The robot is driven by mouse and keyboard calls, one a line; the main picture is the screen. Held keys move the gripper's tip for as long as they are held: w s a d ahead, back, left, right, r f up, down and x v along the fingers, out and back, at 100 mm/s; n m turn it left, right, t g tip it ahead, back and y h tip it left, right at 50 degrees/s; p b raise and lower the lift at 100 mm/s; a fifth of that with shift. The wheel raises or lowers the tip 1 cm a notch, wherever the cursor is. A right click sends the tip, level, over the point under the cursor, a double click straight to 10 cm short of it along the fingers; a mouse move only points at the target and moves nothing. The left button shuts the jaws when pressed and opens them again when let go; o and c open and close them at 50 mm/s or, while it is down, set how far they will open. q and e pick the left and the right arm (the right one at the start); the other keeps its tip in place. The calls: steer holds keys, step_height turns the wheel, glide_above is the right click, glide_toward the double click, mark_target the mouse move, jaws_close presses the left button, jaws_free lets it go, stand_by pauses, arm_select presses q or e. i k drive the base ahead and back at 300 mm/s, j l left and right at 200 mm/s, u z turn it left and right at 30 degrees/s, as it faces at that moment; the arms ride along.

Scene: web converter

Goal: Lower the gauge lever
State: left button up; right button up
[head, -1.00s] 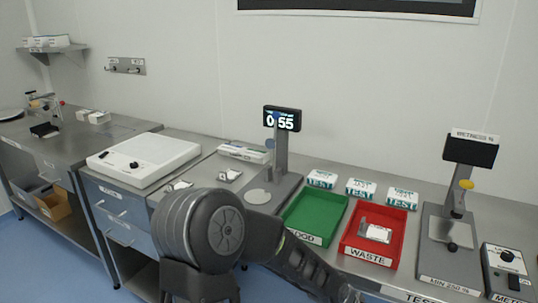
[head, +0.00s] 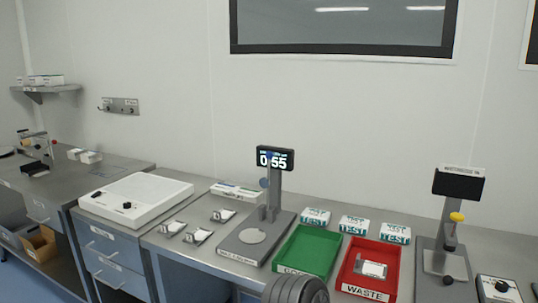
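A gauge (head: 236,245) with a grey base and upright post stands on the bench in the middle of the head view. Its black display (head: 275,158) reads 0.55. Neither of my grippers is in view. Only a dark, rounded part of my arm shows at the bottom edge, in front of the green tray.
A green tray (head: 329,237) and a red WASTE tray (head: 390,283) sit right of the gauge. Several TEST boxes (head: 354,225) stand behind them. A second instrument with a yellow knob (head: 457,218) is further right. Small metal-and-white pieces (head: 173,227) and a white device (head: 140,195) lie left.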

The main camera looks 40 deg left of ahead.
mark_target(264, 183)
steer(key=i, duration=0.95)
steer(key=u, duration=1.95)
